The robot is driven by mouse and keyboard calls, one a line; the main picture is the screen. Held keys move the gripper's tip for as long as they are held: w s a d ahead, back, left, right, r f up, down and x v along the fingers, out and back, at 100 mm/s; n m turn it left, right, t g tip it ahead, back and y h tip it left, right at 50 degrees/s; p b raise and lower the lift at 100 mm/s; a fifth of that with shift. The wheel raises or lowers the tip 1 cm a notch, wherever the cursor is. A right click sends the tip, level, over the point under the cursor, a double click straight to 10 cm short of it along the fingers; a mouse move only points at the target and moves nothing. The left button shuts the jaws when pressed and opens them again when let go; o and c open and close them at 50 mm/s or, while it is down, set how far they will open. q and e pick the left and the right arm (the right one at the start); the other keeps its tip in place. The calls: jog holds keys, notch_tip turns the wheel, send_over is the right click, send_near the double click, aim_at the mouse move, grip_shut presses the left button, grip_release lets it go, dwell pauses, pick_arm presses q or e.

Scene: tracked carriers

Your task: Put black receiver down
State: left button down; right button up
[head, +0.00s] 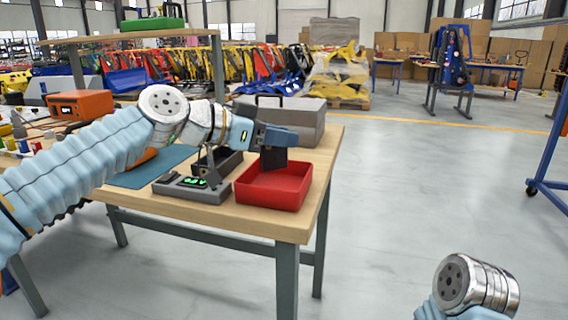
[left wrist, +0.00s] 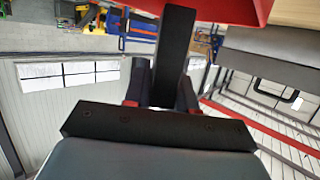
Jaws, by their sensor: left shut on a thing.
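The black receiver (head: 273,158) is a dark block that hangs below my left gripper (head: 277,135), over the red tray (head: 272,190). My left gripper is shut on it. In the left wrist view the receiver (left wrist: 176,50) shows as a black bar between the fingers (left wrist: 162,90), reaching up towards the red tray (left wrist: 215,8). I cannot tell whether its lower end touches the tray floor. My right gripper is not in view; only a part of my right arm shows at the lower right.
A grey device with a green display (head: 193,189) stands left of the tray, with an open black box (head: 218,160) behind it. A grey case (head: 290,117) stands behind the tray. An orange box (head: 80,104) is farther left. The floor right of the wooden table (head: 319,163) is clear.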

aim_at(287, 158)
pick_arm(q)
jog(key=shift+s+d+f+b, duration=0.1)
jog(key=shift+d+f+b, duration=0.1)
jog(key=shift+f, duration=0.45)
jog(key=shift+w+d+f+b, duration=0.1)
jog(key=shift+f+b, duration=0.1)
jog(key=shift+f, duration=0.5)
jog(key=shift+s+d+f+b, duration=0.1)
jog(key=shift+d+f+b, duration=0.1)
jog(key=shift+f, duration=0.45)
